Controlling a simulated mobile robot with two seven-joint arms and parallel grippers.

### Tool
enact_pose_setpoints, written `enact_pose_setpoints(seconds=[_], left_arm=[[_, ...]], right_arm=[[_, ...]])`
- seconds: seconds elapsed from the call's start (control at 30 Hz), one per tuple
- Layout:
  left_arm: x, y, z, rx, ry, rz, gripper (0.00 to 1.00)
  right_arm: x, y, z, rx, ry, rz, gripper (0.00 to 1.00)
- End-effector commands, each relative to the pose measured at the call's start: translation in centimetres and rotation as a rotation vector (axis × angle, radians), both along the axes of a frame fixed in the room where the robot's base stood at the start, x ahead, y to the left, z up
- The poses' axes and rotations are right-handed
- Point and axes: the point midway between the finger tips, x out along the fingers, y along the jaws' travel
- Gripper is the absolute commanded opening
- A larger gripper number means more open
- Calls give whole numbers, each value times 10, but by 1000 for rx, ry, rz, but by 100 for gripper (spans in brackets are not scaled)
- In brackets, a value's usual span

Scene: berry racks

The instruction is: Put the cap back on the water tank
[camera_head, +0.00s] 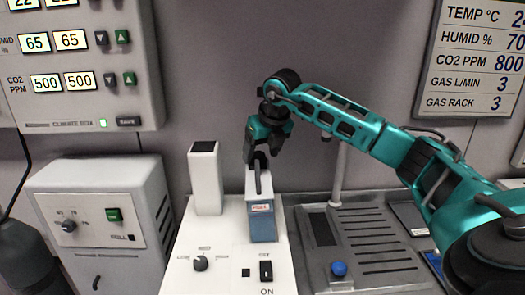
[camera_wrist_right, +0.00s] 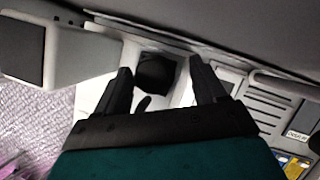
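The water tank (camera_head: 262,222) is a grey-blue upright box with a small label, standing on a white base unit. My right gripper (camera_head: 257,155) is directly over its top, pointing down. In the right wrist view its two dark fingers (camera_wrist_right: 163,78) are apart. A dark round thing (camera_wrist_right: 155,72) shows between them, with a gap on its right side. It may be the cap or the tank's opening; I cannot tell which. A dark upright piece (camera_head: 260,182) shows at the tank's top, partly hidden by the fingers. My left gripper is not in view.
A white post with a dark top (camera_head: 206,178) stands close left of the tank. The white base (camera_head: 225,240) has a knob and a switch marked ON. A grey slotted plate (camera_head: 375,235) with a blue knob lies to the right. A white control box (camera_head: 105,215) stands left.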

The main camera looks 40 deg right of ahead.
Motion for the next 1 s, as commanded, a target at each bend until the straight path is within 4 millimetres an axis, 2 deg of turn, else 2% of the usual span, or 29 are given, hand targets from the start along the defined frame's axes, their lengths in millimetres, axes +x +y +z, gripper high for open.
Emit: enact_pose_setpoints(seconds=[0.03, 0.27, 0.47, 0.8, 1.0], left_arm=[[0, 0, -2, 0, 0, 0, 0], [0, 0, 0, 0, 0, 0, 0], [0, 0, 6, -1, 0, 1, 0], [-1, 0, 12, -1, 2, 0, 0], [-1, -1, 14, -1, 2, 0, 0]], right_arm=[[-7, 5, -22, 1, 59, 12, 76], [-7, 6, -19, 0, 59, 15, 76], [-12, 7, 7, -2, 56, 17, 76], [-39, 11, 81, -4, 41, 11, 76], [-48, 13, 104, -5, 41, 10, 76]])
